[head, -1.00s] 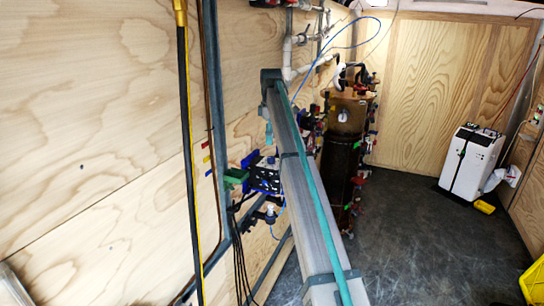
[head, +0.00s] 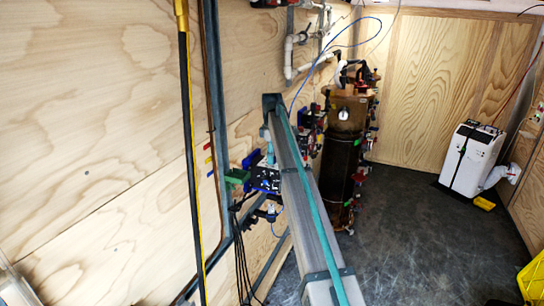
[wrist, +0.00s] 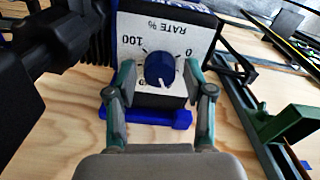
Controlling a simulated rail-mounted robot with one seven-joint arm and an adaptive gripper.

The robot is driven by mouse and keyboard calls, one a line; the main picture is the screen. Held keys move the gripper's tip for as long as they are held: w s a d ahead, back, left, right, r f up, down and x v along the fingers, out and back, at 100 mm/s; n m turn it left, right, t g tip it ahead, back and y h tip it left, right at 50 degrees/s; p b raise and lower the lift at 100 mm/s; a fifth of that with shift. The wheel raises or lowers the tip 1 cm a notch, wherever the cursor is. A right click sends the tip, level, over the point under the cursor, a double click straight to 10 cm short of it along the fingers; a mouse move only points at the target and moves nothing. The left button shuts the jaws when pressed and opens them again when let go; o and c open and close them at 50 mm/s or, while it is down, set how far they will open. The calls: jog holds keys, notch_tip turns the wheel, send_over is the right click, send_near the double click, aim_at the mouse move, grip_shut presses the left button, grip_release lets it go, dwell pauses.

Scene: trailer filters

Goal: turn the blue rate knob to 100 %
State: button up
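The blue rate knob (wrist: 160,68) is on a white panel (wrist: 131,60) of a dark box in the wrist view. The panel's print is upside down, with 100 at the left and 0 at the right. The knob's white pointer faces down in the picture, slightly right, toward neither number. My gripper (wrist: 160,75) is open, with one teal finger on each side of the knob and a gap to it on both sides. In the head view the box (head: 265,179) is on the left wall, partly behind my arm, and the knob cannot be made out.
A green bracket (wrist: 284,126) on a grey rail stands right of the box in the wrist view. A dark pump-like part fills the upper left. In the head view, black cables (head: 240,240) hang below the box, and a tall brown cylinder (head: 341,165) stands behind.

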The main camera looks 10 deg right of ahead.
grip_shut()
